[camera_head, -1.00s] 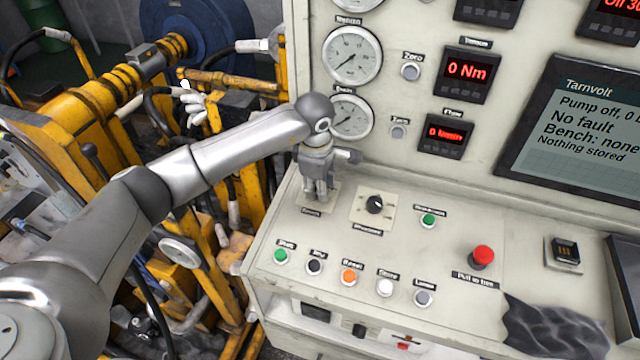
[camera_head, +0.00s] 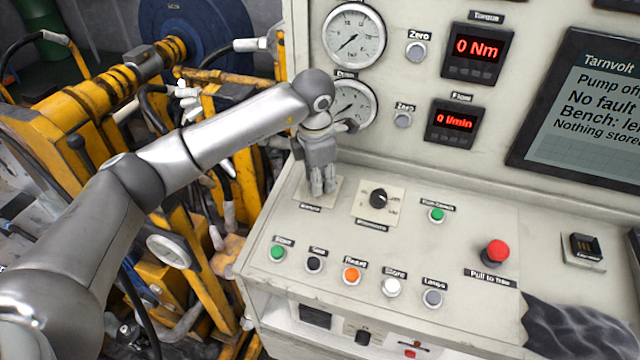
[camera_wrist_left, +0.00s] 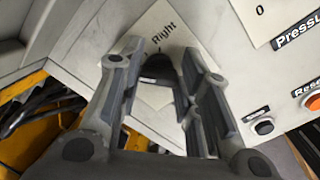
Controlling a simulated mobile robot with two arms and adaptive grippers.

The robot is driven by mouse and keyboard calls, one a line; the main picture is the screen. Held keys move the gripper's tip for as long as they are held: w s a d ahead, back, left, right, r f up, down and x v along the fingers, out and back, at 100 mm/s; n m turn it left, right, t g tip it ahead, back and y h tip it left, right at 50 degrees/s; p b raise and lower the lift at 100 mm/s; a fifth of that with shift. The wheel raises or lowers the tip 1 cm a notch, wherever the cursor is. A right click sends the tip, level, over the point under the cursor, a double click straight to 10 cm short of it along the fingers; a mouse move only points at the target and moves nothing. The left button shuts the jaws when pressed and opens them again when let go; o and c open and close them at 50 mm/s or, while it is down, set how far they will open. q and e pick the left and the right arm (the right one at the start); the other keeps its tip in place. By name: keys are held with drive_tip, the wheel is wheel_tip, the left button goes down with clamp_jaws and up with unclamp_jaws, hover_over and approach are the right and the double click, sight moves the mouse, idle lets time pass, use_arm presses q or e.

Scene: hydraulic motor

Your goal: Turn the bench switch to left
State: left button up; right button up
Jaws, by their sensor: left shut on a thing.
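The bench switch is a dark knob (camera_wrist_left: 160,70) on a pale plate at the left end of the sloped control panel. The plate (camera_head: 334,184) shows beside my fingers in the head view, but the knob is hidden there. My left gripper (camera_head: 323,190) points down onto the plate and is shut on the knob. In the left wrist view its two fingers (camera_wrist_left: 158,62) stand on either side of the knob. The word "Right" is readable on the plate. The screen (camera_head: 585,110) reads "Bench: le", cut off by the picture edge. My right gripper is out of view.
To the right of the plate is another black rotary knob (camera_head: 378,198). A row of buttons, with an orange one (camera_head: 351,275), runs along the panel front. A red knob (camera_head: 496,252) and dark cloth (camera_head: 570,325) lie further right. Yellow machinery (camera_head: 75,115) stands left.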

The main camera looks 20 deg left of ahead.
use_arm(q)
drive_tip(key=shift+n+b, duration=0.55)
drive_tip(key=shift+n, duration=0.25)
drive_tip(key=shift+w, duration=0.1)
drive_tip(key=o, duration=1)
drive_tip(key=shift+r, duration=0.15)
drive_tip(key=r, duration=0.4)
drive_tip(key=s+r, duration=0.1)
drive_tip(key=r, duration=0.2)
drive_tip(key=s+r, duration=0.1)
drive_tip(key=r, duration=0.3)
drive_tip(key=shift+a+r, duration=0.1)
drive_tip(key=shift+r, duration=0.25)
